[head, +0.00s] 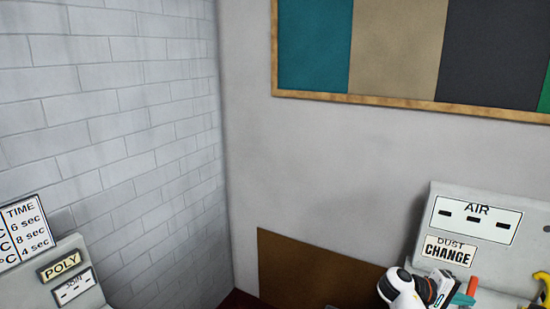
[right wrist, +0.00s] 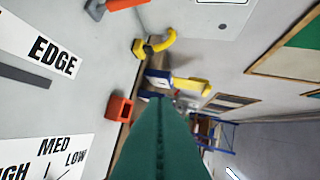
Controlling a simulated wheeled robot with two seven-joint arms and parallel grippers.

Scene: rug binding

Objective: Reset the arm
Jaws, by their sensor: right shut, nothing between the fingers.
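My right arm comes in at the bottom right of the head view, white with a black wrist. Its gripper (head: 463,298) has teal fingers and is in front of the grey panel marked AIR and DUST CHANGE (head: 490,262). In the right wrist view the teal fingers of the gripper (right wrist: 163,100) are together, pointing up the picture, with nothing between them. My left arm and gripper are not in view.
A POLY panel (head: 62,265) stands at bottom left. A framed colour board (head: 400,45) hangs on the wall.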

